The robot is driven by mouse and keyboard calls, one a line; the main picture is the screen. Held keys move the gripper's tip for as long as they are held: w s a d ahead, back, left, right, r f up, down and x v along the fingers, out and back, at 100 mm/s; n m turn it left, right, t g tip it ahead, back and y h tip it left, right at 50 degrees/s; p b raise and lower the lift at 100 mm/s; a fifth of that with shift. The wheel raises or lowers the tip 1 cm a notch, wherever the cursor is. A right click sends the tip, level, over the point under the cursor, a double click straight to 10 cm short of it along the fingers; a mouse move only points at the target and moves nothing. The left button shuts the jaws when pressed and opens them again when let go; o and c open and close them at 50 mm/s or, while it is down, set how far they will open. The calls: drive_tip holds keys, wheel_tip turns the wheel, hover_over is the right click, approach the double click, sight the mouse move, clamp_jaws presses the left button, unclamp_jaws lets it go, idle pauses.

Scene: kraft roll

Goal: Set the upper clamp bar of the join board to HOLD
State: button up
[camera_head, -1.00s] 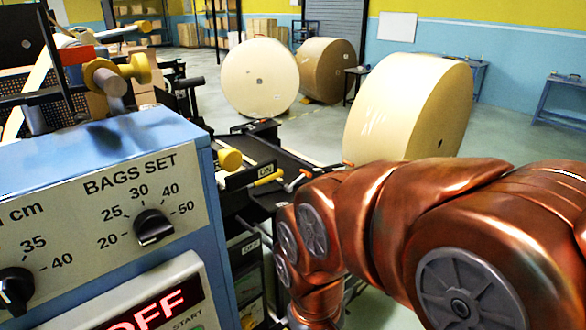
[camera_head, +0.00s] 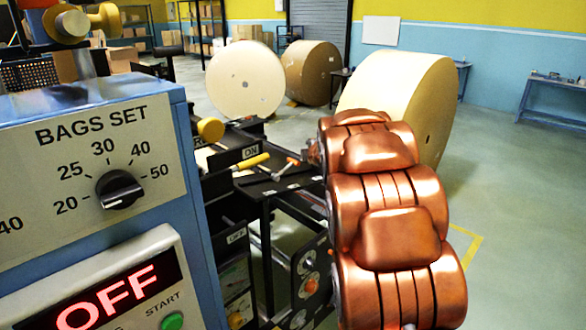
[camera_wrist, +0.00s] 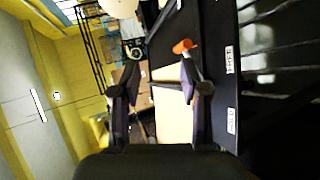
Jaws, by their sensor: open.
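The join board (camera_wrist: 222,25) appears as a dark panel at the right of the wrist view, with a FREE label (camera_wrist: 230,60) and a HOLD label (camera_wrist: 231,121). An orange-tipped handle (camera_wrist: 183,46) sticks out by the board, nearer FREE than HOLD; I cannot tell for sure that it belongs to the upper clamp bar. My gripper (camera_wrist: 158,65) is open and empty in the wrist view, its right finger close to the handle. I cannot tell whether they touch. In the head view an orange-tipped lever (camera_head: 293,161) shows left of my arm, which hides my gripper.
A blue control cabinet (camera_head: 190,180) with a BAGS SET dial (camera_head: 120,190) and a lit OFF display (camera_head: 95,300) fills the left. A yellow handle (camera_head: 250,161) lies near an ON label (camera_head: 250,152). Large paper rolls (camera_head: 245,78) stand behind.

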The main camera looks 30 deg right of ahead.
sight(295, 162)
drive_tip(key=w+d+f+n+t+y+b, duration=0.3)
drive_tip(key=w+f+n+t+y+b, duration=0.25)
drive_tip(key=f+n+y, duration=0.6)
drive_tip(key=shift+w+a+r+n+g+h+p, duration=0.1)
drive_tip(key=shift+w+a+r+n+h+p, duration=0.3)
drive_tip(key=shift+w, duration=0.85)
drive_tip(key=shift+w+a+r+n+g+h+p, duration=0.1)
drive_tip(key=shift+w+r+n+h+p, duration=0.3)
drive_tip(key=shift+w+p, duration=0.65)
drive_tip(key=shift+w+a+r+n+g+h+p, duration=0.1)
drive_tip(key=shift+w+a+r+n+h+p, duration=0.4)
drive_tip(key=shift+w, duration=0.95)
drive_tip(key=shift+d+f+y, duration=0.1)
drive_tip(key=shift+d+y, duration=0.15)
drive_tip(key=shift+c, duration=0.2)
clamp_jaws()
